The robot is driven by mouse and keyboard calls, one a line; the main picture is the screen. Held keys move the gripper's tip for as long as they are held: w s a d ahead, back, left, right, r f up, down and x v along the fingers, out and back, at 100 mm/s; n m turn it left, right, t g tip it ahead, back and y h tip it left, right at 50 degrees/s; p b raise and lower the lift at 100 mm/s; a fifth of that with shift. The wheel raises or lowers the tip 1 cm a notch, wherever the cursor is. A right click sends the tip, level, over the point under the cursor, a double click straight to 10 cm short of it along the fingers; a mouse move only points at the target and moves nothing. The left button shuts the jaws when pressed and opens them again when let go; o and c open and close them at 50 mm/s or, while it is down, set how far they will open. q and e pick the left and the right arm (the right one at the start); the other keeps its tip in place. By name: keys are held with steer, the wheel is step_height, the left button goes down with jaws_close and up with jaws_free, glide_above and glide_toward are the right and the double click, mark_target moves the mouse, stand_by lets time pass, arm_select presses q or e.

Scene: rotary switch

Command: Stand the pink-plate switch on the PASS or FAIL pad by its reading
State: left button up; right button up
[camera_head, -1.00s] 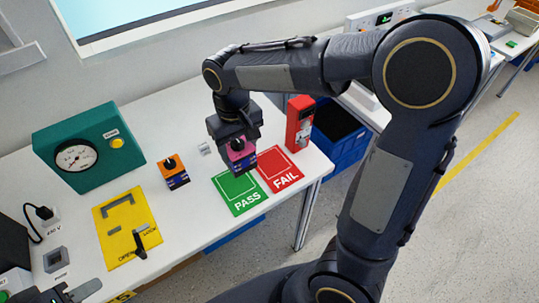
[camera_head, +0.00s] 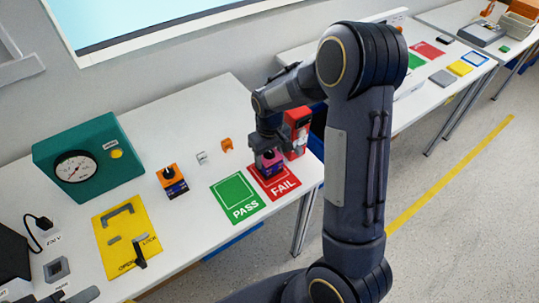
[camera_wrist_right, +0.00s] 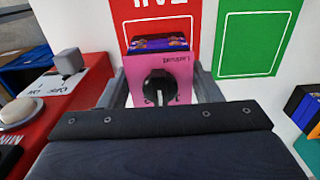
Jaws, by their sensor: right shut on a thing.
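The pink-plate switch (camera_head: 271,161) is between the fingers of my right gripper (camera_head: 268,150), over the red FAIL pad (camera_head: 289,189); I cannot tell whether its base touches the pad. In the right wrist view the pink plate (camera_wrist_right: 143,68) faces the camera with its black knob (camera_wrist_right: 160,87), and both fingers of the right gripper (camera_wrist_right: 160,88) flank it. The purple and dark body is mostly hidden behind the plate. The green PASS pad (camera_head: 238,198) lies bare beside FAIL. A small part of my left gripper (camera_head: 78,296) shows at the lower left edge; its jaws are unclear.
A red box (camera_head: 297,128) with a grey switch stands close behind the FAIL pad. An orange-plate switch (camera_head: 172,180) stands left of PASS. A teal meter box (camera_head: 105,172) and a yellow plate with LOCK and OPEN marks (camera_head: 118,240) are further left.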

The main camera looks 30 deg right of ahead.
steer(key=shift+f, duration=0.2)
steer(key=shift+f, duration=0.15)
steer(key=o, duration=1.2)
step_height(320, 180, up, 12)
steer(key=shift+r, duration=0.15)
steer(key=s+a+r+m+t+y, duration=0.1)
steer(key=s+a+r+t+y, duration=0.1)
steer(key=s, duration=0.9)
steer(key=s+a+r+m+t+y, duration=0.1)
steer(key=s+a, duration=0.4)
steer(key=s, duration=0.6)
steer(key=r+t, duration=0.1)
steer(key=t, duration=0.1)
steer(key=shift+a+m+t+y, duration=0.2)
steer(key=shift+m+t+y, duration=0.1)
steer(key=shift+y, duration=0.1)
